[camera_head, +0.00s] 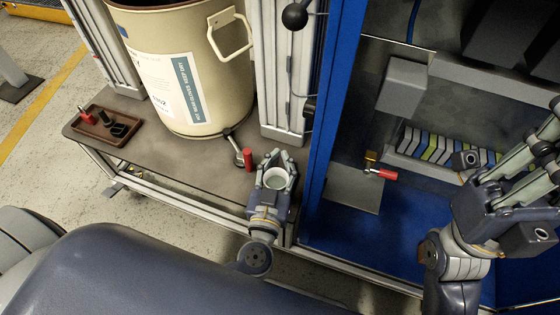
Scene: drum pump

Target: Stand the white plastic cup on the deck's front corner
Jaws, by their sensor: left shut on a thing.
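My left gripper (276,163) is shut around the white plastic cup (275,178). The cup looks upright, with its round open rim facing up between the fingers. The gripper and cup are at the front right corner area of the grey-brown deck (190,165). The gripper hides the cup's base and that part of the deck, so I cannot tell whether the cup touches it. My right gripper (545,145) is at the right edge, over the blue cabinet area. Its fingertips are partly cut off, so its opening is unclear.
A large cream drum (215,75) stands on the deck. A brown tray (105,127) with small parts lies at the deck's left. A blue post (335,130) stands right of the cup.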

